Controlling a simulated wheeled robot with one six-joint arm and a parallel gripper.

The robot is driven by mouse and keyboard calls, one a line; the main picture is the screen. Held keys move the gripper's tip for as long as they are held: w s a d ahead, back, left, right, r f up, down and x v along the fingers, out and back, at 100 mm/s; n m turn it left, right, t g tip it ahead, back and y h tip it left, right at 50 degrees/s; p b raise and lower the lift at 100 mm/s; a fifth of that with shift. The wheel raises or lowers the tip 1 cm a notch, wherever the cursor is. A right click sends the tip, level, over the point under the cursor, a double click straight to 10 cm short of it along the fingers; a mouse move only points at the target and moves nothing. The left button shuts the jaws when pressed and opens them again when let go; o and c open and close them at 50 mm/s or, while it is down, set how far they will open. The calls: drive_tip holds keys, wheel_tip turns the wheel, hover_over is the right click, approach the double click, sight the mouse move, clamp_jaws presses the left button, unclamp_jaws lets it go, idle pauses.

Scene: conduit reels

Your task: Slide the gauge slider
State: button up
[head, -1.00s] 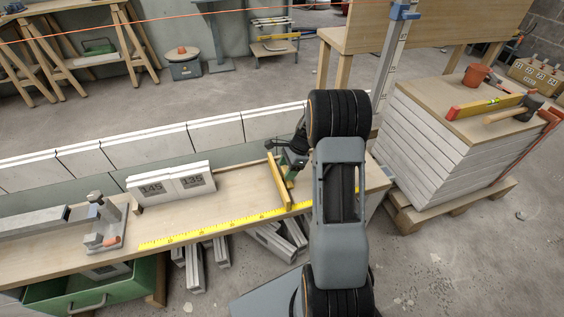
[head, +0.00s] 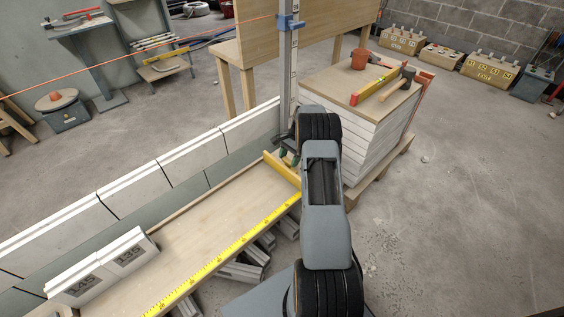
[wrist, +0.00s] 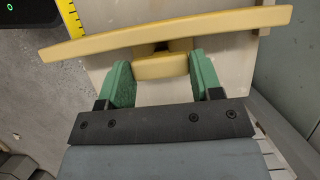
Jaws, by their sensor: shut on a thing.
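The gauge slider, a yellow crossbar (head: 284,171), lies across the wooden bench near its far end, beside the yellow measuring tape (head: 228,253). In the wrist view the crossbar (wrist: 190,31) spans the top of the picture, with a short yellow grip block (wrist: 160,67) on its near side. My gripper (wrist: 161,72) has its green fingers on either side of this block and is shut on it. In the head view my gripper (head: 288,156) is at the crossbar, partly hidden by my arm. The tape's far end is hidden in the head view.
A tall post with a blue clamp (head: 289,22) rises behind the bench end. A board stack (head: 325,92) stands just beyond. The bench between blocks and crossbar is clear.

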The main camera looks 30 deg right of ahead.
drive_tip(key=shift+w+d+r, duration=0.1)
drive_tip(key=shift+w+d, duration=0.1)
drive_tip(key=shift+d, duration=0.35)
drive_tip(key=shift+w+d+r, duration=0.1)
drive_tip(key=shift+w+d, duration=0.05)
drive_tip(key=shift+d, duration=0.35)
drive_tip(key=shift+d, duration=0.1)
drive_tip(key=o, duration=0.8)
drive_tip(key=shift+o, duration=0.9)
drive_tip(key=shift+s+d+f, duration=0.1)
drive_tip(key=shift+d, duration=0.05)
drive_tip(key=o, duration=0.3)
drive_tip(key=p+v, duration=0.3)
drive_tip(key=v, duration=1)
drive_tip(key=shift+r, duration=0.35)
